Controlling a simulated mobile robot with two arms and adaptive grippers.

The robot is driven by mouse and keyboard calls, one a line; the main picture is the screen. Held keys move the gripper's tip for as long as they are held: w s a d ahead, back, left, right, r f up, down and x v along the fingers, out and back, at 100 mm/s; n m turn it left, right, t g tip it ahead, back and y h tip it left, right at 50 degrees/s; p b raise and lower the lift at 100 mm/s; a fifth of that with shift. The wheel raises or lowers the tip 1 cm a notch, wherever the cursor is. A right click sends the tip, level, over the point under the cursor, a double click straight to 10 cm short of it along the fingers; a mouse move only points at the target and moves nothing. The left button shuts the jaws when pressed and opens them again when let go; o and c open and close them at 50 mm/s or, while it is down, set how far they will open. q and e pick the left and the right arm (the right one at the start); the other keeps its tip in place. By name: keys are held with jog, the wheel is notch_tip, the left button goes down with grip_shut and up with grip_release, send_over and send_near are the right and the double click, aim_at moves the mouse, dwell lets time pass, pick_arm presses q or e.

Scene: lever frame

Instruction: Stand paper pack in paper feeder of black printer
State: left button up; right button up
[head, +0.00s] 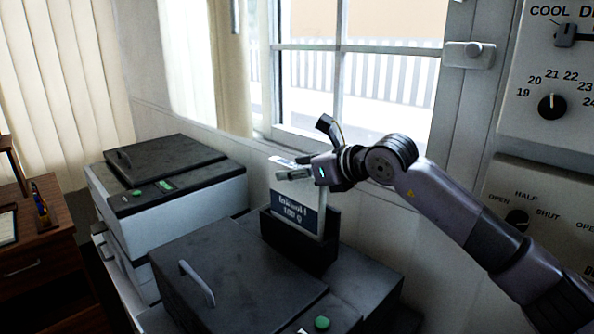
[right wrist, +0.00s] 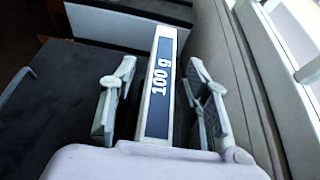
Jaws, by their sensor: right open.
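The paper pack (head: 297,212), white with a dark blue label, stands upright in the dark paper feeder (head: 298,248) at the back of the black printer (head: 222,280). Its lower part is hidden by the feeder's front wall. My right gripper (head: 305,156) is at the pack's top, reaching in from the right. In the right wrist view my right gripper (right wrist: 162,78) is open, one finger on each side of the pack (right wrist: 160,90), with gaps visible between fingers and pack. My left gripper is not in view.
A white printer with a dark lid (head: 165,165) stands behind left. A wooden desk (head: 35,235) is at the far left. The window wall (head: 345,100) runs close behind the feeder. A control panel with dials (head: 545,110) is at the right.

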jog(key=v, duration=1.2)
